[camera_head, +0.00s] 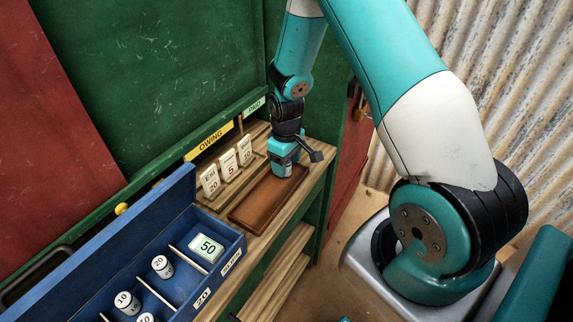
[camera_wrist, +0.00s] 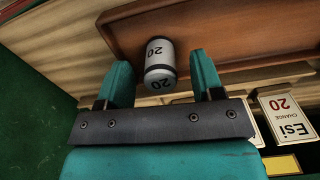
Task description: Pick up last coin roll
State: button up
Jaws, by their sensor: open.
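A white coin roll with dark bands, marked 20 (camera_wrist: 159,62), shows in the wrist view between the two fingers of my gripper (camera_wrist: 161,70). The fingers are open, with a gap visible on each side of the roll. The roll is seen over the brown tray (camera_wrist: 220,70); I cannot tell whether it rests on the tray floor. In the head view, my gripper (camera_head: 286,164) points down at the far end of the brown wooden tray (camera_head: 255,208). The gripper mostly hides the roll there. The near part of the tray is empty.
A blue cash box (camera_head: 180,195) at lower left holds rolls marked 20 (camera_head: 162,266) and 10 (camera_head: 127,302), and a 50 packet (camera_head: 207,248). White number cards, including Esi 20 (camera_head: 210,181), stand left of the tray. A green board (camera_head: 150,85) rises behind.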

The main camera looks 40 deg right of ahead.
jog(key=shift+f, duration=1.15)
grip_shut()
jog(key=shift+r, duration=0.1)
